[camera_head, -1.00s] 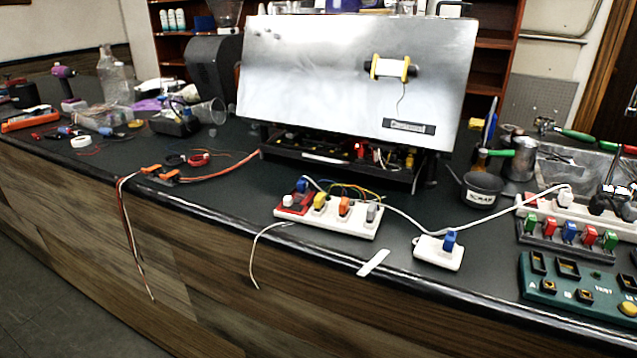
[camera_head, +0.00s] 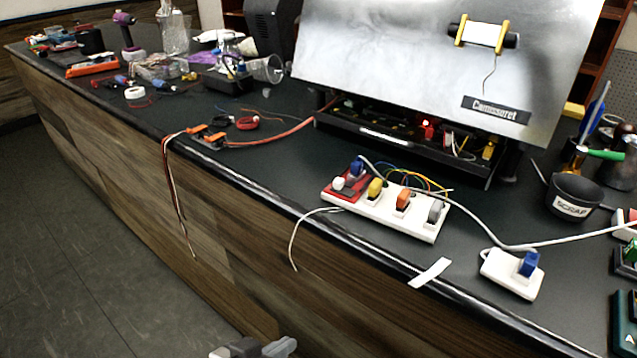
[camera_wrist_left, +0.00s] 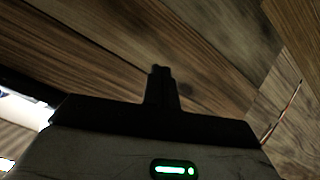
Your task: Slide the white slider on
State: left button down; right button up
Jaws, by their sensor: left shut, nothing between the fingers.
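A white power strip (camera_head: 388,213) lies on the dark bench top near its front edge. A red block (camera_head: 352,188) sits at its left end. A small white knob (camera_head: 338,183), perhaps the white slider, is on this red block beside a blue piece (camera_head: 356,168). Its exact setting is too small to tell. My left gripper (camera_head: 278,346) shows at the bottom edge of the head view, below the bench front and well apart from the strip. In the left wrist view its fingers (camera_wrist_left: 160,75) are shut and empty, facing wooden panels. My right gripper is not in view.
Yellow, orange and grey pieces stand on the strip. A white cable runs to a small white block with a blue piece (camera_head: 529,263). A loose wire (camera_head: 293,243) and a white strip (camera_head: 430,272) overhang the bench edge. The brewer's metal panel (camera_head: 400,60) rises behind.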

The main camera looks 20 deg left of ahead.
pick_arm(q)
jog(key=w+a+r+n+t+h, duration=0.25)
jog(key=w+a+r+n, duration=0.45)
jog(key=r, duration=0.4)
jog(key=n+t+h, duration=0.2)
jog(key=n, duration=0.3)
send_near(317, 201)
jog(key=w+a+r, duration=0.1)
jog(key=a+r, duration=0.3)
jog(key=shift+b, duration=0.3)
jog(key=p+x, duration=0.3)
jog(key=x, duration=0.6)
jog(key=shift+w+d, duration=0.15)
jog(key=shift+w, duration=0.1)
jog(key=d+p, duration=0.2)
jog(key=d, duration=0.1)
jog(key=shift+s+d, duration=0.15)
jog(key=shift+s+d+f, duration=0.15)
jog(key=shift+d+f, duration=0.05)
jog(key=shift+d, duration=0.25)
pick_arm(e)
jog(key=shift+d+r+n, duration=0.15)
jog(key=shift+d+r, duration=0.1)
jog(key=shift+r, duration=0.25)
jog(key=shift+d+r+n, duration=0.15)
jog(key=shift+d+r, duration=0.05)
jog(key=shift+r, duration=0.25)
